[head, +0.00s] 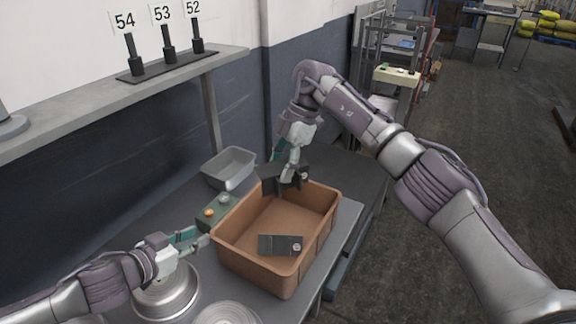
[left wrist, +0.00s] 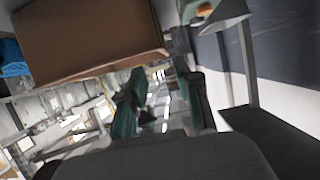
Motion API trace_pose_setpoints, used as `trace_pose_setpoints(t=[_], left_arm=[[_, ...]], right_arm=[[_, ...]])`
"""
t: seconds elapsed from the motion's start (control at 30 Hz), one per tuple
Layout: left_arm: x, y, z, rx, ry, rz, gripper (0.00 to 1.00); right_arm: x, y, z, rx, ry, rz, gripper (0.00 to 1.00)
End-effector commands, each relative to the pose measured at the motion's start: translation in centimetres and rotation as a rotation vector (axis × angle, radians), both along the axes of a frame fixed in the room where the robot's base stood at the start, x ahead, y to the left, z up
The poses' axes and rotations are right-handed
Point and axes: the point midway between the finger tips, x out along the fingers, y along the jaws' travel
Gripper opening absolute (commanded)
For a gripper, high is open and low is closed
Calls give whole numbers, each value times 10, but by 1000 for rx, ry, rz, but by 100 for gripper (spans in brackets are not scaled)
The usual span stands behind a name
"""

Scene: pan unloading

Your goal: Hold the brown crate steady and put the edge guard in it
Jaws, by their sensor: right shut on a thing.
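The brown crate (head: 228,255) stands on the grey bench, open side up. A dark flat edge guard with a light round spot (head: 275,245) lies on its floor. My right gripper (head: 290,178) is shut on another dark edge guard (head: 268,181), held at the crate's far rim; its fingertips are partly hidden. My left gripper (head: 203,241) is at the crate's left wall, its green fingers apart. In the left wrist view, the fingers (left wrist: 158,100) have a gap with nothing between them, and the crate (left wrist: 90,35) fills the upper left. Whether a finger touches the crate cannot be told.
A grey bin (head: 229,167) stands behind the crate at the left. A control box with buttons (head: 215,211) sits beside the crate. Round metal pans (head: 166,292) stand at the front left. A shelf (head: 100,95) with numbered stands runs along the wall.

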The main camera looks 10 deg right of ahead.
Motion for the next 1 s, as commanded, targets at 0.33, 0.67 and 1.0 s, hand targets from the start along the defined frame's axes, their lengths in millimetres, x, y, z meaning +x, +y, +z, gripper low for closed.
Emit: trace_pose_setpoints(t=[0.33, 0.67, 1.0], left_arm=[[11, -10, -6, 0, -1, -1, 33], [55, -48, -29, -2, -1, -1, 33], [82, -71, -44, 0, -1, 0, 33]], right_arm=[[1, 5, 0, 0, 1, -114, 8], [1, 5, 0, -1, 2, -112, 8], [1, 5, 0, -1, 2, -112, 8]])
